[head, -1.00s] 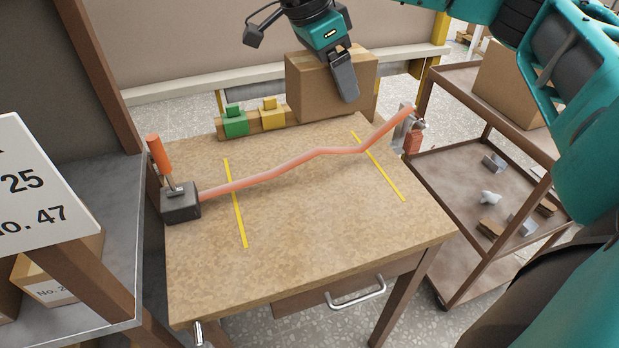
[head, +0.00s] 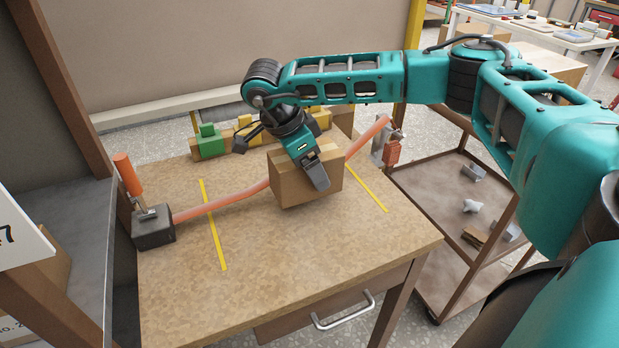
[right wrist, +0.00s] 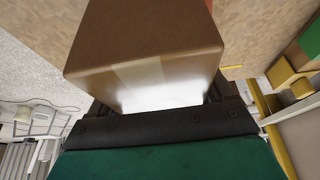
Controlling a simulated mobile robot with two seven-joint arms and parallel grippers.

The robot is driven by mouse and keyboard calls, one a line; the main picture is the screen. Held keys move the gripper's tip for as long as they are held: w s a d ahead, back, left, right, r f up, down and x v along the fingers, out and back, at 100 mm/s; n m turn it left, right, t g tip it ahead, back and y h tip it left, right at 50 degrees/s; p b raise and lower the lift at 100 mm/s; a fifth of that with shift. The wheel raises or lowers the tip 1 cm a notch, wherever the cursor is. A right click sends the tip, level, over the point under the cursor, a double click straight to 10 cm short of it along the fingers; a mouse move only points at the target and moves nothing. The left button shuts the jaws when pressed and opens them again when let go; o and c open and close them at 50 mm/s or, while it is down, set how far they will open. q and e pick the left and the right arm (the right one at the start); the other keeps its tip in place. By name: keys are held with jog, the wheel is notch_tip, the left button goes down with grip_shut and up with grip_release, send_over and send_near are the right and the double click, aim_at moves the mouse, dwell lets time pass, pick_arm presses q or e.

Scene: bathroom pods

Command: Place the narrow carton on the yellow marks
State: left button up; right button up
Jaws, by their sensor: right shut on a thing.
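The brown carton (head: 290,188) is in my right gripper (head: 308,160), over the middle of the wooden table (head: 300,255). One dark finger lies across its near face; the other is hidden. The carton also fills the middle of the right wrist view (right wrist: 145,45). Whether its underside touches the table or the hose I cannot tell. Two yellow marks are strips on the tabletop: the left one (head: 213,225) and the right one (head: 372,192). The carton is between them, nearer the right one. My left gripper is not in view.
A pinkish-red hose (head: 238,200) crosses the table behind the carton, between a dark block with an orange handle (head: 153,228) and a metal clamp (head: 385,150). Green (head: 208,142) and yellow blocks stand at the back. A cart (head: 440,205) stands right. The table's front is clear.

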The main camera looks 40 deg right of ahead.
aim_at(286, 158)
notch_tip(286, 158, down, 3)
jog(key=shift+r, duration=0.15)
jog(key=shift+f, duration=0.2)
jog(key=o, duration=1.3)
jog(key=shift+c, duration=0.2)
jog(key=shift+r, duration=0.1)
jog(key=v, duration=1.1)
jog(key=shift+p, duration=0.4)
jog(key=shift+a+r, duration=0.2)
jog(key=shift+r, duration=0.25)
